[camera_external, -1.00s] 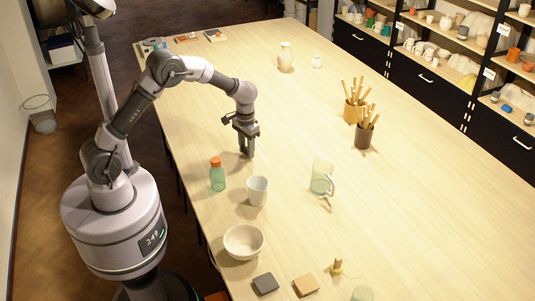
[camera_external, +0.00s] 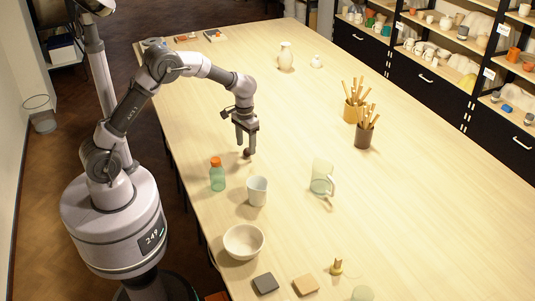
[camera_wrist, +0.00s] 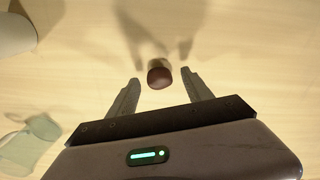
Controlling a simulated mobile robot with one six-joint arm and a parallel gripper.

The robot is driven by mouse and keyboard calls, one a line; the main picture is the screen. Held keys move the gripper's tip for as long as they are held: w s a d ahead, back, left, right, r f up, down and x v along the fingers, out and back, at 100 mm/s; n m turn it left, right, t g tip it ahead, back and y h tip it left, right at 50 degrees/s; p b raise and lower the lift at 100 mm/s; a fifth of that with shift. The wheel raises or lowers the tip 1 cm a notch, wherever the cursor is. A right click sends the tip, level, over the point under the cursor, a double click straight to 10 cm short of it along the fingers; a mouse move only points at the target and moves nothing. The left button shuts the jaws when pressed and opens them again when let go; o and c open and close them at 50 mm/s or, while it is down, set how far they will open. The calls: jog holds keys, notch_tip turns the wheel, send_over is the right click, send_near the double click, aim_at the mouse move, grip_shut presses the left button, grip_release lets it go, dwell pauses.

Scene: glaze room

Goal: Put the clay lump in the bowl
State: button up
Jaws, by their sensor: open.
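The clay lump (camera_external: 247,153) is a small dark brown round piece on the table just below my gripper (camera_external: 246,146). In the wrist view the lump (camera_wrist: 159,75) lies centred just beyond the fingertips. My gripper (camera_wrist: 163,80) is open there, with clear room on both sides of the lump and no visible contact. The bowl (camera_external: 243,243) is cream, round and appears empty. It stands near the table's near-left edge, well toward the front from the lump.
Between the lump and the bowl stand a green bottle with an orange cap (camera_external: 217,175) and a white cup (camera_external: 257,191). A glass mug (camera_external: 321,178) stands to the right. Dark and tan tiles (camera_external: 266,283) lie near the bowl. The table's middle is clear.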

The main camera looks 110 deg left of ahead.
aim_at(245, 149)
notch_tip(245, 149, up, 14)
jog(key=p, duration=0.4)
jog(key=w+d+r+m+t+y, duration=0.1)
jog(key=w+d+r+m, duration=0.1)
jog(key=d+r, duration=0.35)
jog(key=w+d+r+m+y, duration=0.1)
jog(key=w+d+r+m, duration=0.15)
jog(key=d, duration=0.55)
jog(key=s+d+r+m+t, duration=0.1)
jog(key=s+d+r+m, duration=0.1)
jog(key=d, duration=0.7)
jog(key=s+d+r+m+t, duration=0.1)
jog(key=s+d+r+m, duration=0.1)
jog(key=d, duration=0.7)
jog(key=r+m, duration=0.1)
jog(key=m, duration=0.1)
jog(key=shift+r+m+y, duration=0.25)
jog(key=shift+m+y, duration=0.05)
jog(key=shift+m, duration=0.05)
jog(key=shift+o, duration=0.4)
jog(key=s+d+f+m+t, duration=0.2)
jog(key=s+d+m, duration=0.3)
jog(key=s+d, duration=0.2)
jog(key=shift+s+d+t, duration=0.15)
jog(key=shift+s+t, duration=0.05)
jog(key=shift+t, duration=0.2)
jog(key=shift+d+f+m, duration=0.2)
jog(key=shift+d+m, duration=0.1)
jog(key=shift+a, duration=0.1)
